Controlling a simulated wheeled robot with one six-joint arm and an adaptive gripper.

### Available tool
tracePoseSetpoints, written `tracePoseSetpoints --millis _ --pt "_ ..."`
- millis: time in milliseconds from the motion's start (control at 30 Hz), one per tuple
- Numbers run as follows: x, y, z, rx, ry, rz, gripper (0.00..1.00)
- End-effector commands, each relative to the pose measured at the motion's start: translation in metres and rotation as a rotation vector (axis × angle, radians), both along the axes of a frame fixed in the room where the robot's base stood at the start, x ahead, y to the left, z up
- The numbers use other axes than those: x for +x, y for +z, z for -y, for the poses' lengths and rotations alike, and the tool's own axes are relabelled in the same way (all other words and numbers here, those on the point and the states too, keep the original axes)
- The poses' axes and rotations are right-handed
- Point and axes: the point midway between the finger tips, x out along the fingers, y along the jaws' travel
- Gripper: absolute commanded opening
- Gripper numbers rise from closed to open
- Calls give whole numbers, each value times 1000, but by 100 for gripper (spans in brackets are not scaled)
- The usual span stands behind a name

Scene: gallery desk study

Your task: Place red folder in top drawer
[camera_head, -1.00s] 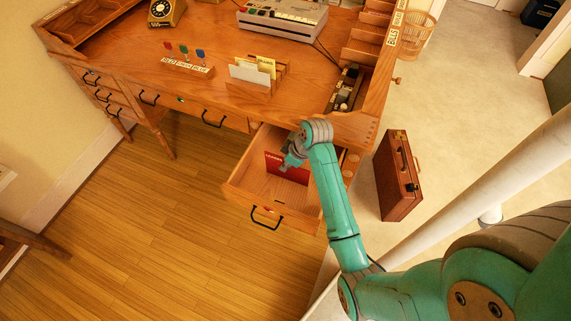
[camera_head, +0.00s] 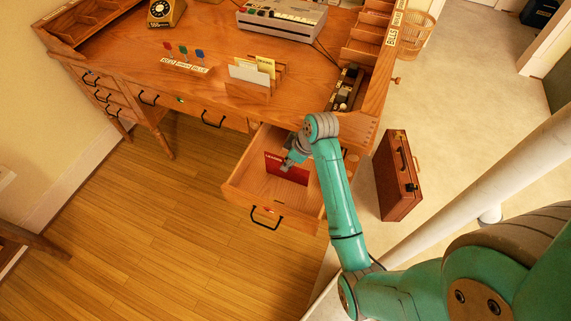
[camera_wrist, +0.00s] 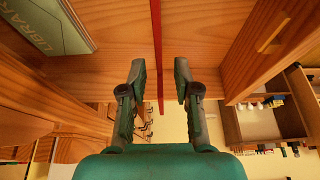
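The red folder (camera_head: 292,172) stands on edge inside the open wooden drawer (camera_head: 262,186) at the right of the desk, toward the drawer's back. My gripper (camera_head: 287,163) is at the folder's upper edge. In the wrist view the folder (camera_wrist: 156,40) shows as a thin red strip running between the two fingers of my gripper (camera_wrist: 160,80). The fingers are spread, with a visible gap on each side of the folder. The folder's lower edge is hard to make out.
The desk top (camera_head: 130,75) carries a folder rack (camera_head: 250,88) with white and yellow folders, a grey machine (camera_head: 283,18) and a telephone (camera_head: 165,12). A brown briefcase (camera_head: 396,175) stands right of the drawer. A green item (camera_wrist: 45,25) lies left in the wrist view. Floor before the drawer is clear.

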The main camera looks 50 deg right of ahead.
Motion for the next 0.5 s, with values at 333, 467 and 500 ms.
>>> tracePoseSetpoints --millis 333,467,500 --pt "-24 63 10 -2 -1 2 31" --pt "-29 76 11 -1 -1 3 31" --pt "-30 79 12 -1 -1 3 31"
